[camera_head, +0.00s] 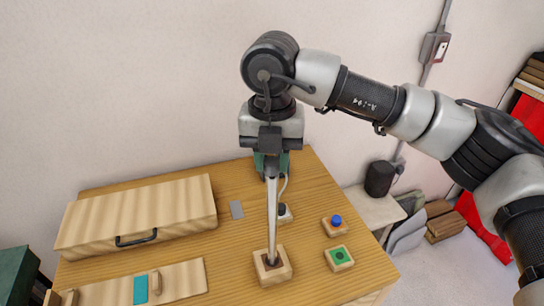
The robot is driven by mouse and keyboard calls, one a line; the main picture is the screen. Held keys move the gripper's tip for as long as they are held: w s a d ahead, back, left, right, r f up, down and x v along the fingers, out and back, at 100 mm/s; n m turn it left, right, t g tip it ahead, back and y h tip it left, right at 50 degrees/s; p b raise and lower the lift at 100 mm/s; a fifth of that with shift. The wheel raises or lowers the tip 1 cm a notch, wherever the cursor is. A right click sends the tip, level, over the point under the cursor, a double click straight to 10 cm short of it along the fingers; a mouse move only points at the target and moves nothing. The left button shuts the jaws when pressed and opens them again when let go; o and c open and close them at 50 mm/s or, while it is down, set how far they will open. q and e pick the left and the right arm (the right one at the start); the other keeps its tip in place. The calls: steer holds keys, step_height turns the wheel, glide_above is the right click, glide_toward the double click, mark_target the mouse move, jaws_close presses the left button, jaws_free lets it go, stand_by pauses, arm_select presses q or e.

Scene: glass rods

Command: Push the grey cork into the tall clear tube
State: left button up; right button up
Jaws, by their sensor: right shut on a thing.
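A tall, slim, pale grey see-through tube (272,215) stands upright in a wooden block (263,275) on the table. My right gripper (270,153) comes down from above and is shut at the tube's top end. The grey cork does not show as a separate shape. It appears to be between the jaws, where the dark fingers hide it. I cannot tell how far it sits inside the tube. My left gripper is out of view.
On the wooden table (225,250), a box with a dark handle (140,215) lies left. A panel with a teal piece (179,283) lies in front. Blue (337,220) and green (340,256) buttons sit right of the block. A dark green object (286,163) stands behind.

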mark_target(271, 162)
steer(key=shift+f+b, duration=0.5)
steer(key=shift+f, duration=0.1)
steer(key=o, duration=0.6)
step_height(271, 162, up, 11)
steer(key=p, duration=0.5)
steer(key=shift+p, duration=0.3)
stand_by(0.3)
